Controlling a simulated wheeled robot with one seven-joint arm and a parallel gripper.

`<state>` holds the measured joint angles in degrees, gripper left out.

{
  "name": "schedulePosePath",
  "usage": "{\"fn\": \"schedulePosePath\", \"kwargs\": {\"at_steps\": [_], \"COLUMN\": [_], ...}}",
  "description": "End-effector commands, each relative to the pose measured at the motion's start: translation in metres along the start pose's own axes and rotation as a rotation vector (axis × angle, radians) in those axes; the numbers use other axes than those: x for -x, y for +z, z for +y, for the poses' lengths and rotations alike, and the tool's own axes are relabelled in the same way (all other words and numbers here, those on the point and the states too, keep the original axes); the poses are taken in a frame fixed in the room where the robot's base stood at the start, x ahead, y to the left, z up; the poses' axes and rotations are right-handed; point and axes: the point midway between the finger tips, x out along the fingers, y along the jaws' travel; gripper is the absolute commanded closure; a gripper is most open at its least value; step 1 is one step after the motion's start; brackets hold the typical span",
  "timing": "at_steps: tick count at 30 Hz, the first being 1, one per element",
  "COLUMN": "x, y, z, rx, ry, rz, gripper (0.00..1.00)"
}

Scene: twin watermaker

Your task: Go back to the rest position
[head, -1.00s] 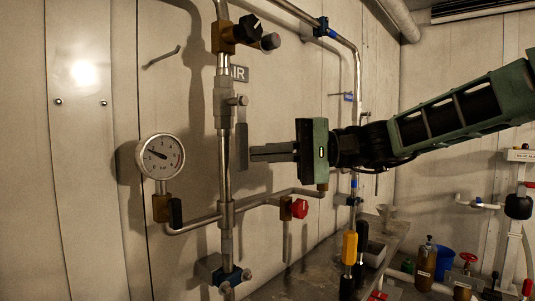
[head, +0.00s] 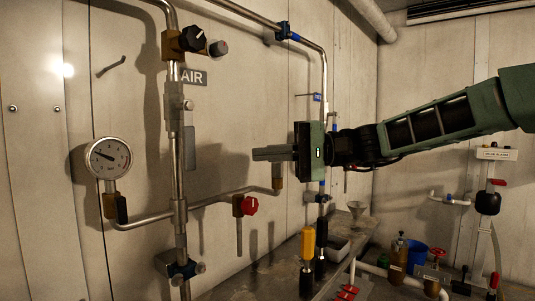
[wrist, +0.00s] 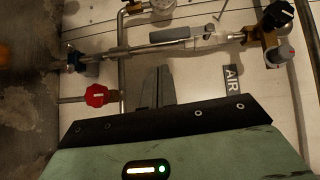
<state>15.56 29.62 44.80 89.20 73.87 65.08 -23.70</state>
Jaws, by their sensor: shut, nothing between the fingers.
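My gripper (head: 268,154) is in the middle of the head view, green and black, pointing left toward the wall pipes. Its two grey fingers are together and hold nothing. The fingers also show in the wrist view (wrist: 154,88), pointing up the picture toward the wall. In the head view a gap shows between the fingertips and the vertical pipe (head: 178,140). My arm reaches in from the right edge.
A pressure gauge (head: 108,158), a red knob (head: 245,205) and a black knob (head: 192,38) sit on the wall piping. Below is a grey bench (head: 270,275) with a yellow-handled tool (head: 307,245). A blue bucket (head: 417,258) stands at the back right.

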Motion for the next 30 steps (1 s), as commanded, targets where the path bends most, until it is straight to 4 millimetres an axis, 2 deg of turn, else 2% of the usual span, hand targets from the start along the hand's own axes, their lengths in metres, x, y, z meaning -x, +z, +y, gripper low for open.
{"fn": "schedulePosePath", "kwargs": {"at_steps": [5,8,11,14,15,17,18,21,25,27,30], "x": [-0.002,-0.018,-0.039,-0.048,-0.044,-0.031,-0.018,0.021,0.069,0.086,0.101], "y": [0.003,0.023,0.066,0.127,0.152,0.19,0.213,0.262,0.302,0.315,0.325], "z": [0.001,0.011,0.036,0.072,0.086,0.104,0.115,0.133,0.144,0.147,0.151], "rx": [-0.001,-0.012,-0.022,-0.011,0.003,0.038,0.068,0.163,0.284,0.334,0.378], "ry": [0.01,0.095,0.272,0.523,0.63,0.789,0.893,1.112,1.296,1.353,1.397], "rz": [-0.005,-0.04,-0.105,-0.186,-0.217,-0.259,-0.284,-0.338,-0.387,-0.404,-0.42], "gripper": [1.0,1.0,1.0,1.0,1.0,1.0,1.0,1.0,1.0,1.0,1.0]}}
